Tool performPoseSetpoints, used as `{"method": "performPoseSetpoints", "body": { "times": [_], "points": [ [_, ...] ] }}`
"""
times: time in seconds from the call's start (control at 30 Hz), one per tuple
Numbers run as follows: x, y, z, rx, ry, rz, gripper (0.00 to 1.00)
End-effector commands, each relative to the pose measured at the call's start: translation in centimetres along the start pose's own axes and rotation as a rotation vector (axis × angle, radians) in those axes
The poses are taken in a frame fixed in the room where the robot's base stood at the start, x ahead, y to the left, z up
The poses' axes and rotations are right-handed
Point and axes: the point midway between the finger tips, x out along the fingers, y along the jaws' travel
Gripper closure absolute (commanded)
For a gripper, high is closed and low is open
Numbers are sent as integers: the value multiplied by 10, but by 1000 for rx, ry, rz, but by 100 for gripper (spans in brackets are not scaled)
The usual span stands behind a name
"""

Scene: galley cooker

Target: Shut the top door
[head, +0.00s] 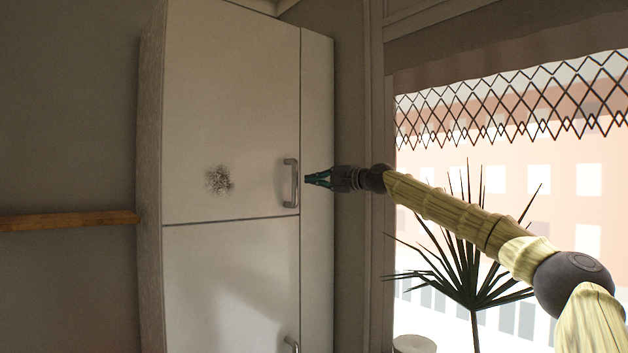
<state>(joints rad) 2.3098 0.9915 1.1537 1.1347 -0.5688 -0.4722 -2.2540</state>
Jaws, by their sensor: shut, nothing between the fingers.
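The top door (230,100) is the upper white panel of a tall cabinet, with a dark smudge on its face. It looks flush with the cabinet front. Its vertical metal handle (296,183) is near the door's right edge. My gripper (307,180) is shut and empty, pointing left at the right of the handle. Its tips are close to the handle; I cannot tell whether they touch it.
A lower door (225,290) with its own handle (292,344) is below. A wooden shelf (70,221) adjoins the cabinet's left side. A spiky plant (468,265) stands by the bright window (560,180), behind my arm.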

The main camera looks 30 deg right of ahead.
Motion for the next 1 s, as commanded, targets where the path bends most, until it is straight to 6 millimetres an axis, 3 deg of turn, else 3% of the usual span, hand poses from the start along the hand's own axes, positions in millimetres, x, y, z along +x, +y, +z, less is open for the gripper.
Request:
{"method": "performPoseSetpoints", "body": {
  "times": [0.27, 0.7, 1.0],
  "points": [
    [-25, 2, -2, -1, 2, 2, 100],
    [-90, -2, 0, 0, 2, -2, 100],
    [-107, -2, -2, -1, 3, -6, 100]
  ]
}}
